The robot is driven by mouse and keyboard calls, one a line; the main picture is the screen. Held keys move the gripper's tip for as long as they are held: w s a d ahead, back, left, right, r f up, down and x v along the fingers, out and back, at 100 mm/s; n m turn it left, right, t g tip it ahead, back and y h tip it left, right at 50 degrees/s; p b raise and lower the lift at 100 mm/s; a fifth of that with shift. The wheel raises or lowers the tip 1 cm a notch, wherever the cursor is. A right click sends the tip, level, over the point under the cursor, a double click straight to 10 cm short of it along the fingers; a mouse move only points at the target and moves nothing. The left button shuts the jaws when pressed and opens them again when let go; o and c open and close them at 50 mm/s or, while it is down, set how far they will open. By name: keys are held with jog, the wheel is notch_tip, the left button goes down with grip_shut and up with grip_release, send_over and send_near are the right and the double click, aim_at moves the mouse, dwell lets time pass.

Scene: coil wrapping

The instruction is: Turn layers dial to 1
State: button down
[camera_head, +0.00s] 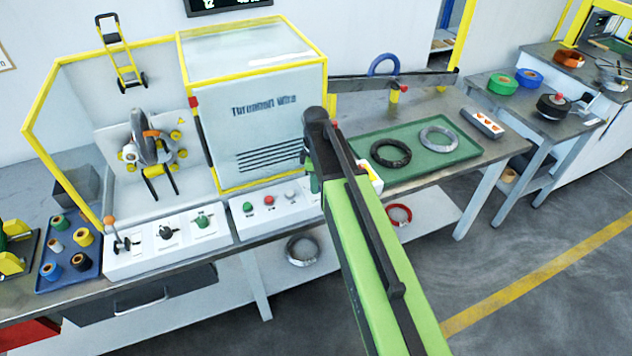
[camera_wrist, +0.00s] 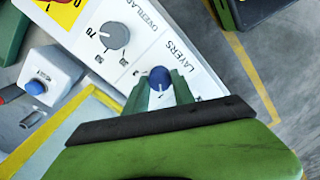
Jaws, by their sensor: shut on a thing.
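The layers dial (camera_wrist: 160,76) is a round blue knob on a white panel, beside the printed word LAYERS in the wrist view. My gripper (camera_wrist: 160,84) has its two green fingers on either side of the knob, shut on it. The dial's setting and most of its scale are hidden by the fingers or too small to read. In the head view my green arm reaches to the right end of the white control panel (camera_head: 262,216) and hides the dial and most of my gripper.
A grey overlap dial (camera_wrist: 115,35) sits beside the layers dial. A small box with a blue button (camera_wrist: 36,87) is at the left of the wrist view. In the head view, a green tray (camera_head: 440,163) with two coils lies right of my arm. The wire machine (camera_head: 265,120) stands behind the panel.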

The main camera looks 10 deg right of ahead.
jog(key=shift+n, duration=0.7)
jog(key=c, duration=1.1)
grip_release()
jog(key=shift+o, duration=0.2)
notch_tip(320, 180, up, 18)
jog(key=p, duration=1.7)
jog(key=shift+f, duration=0.25)
jog(key=shift+f, duration=0.1)
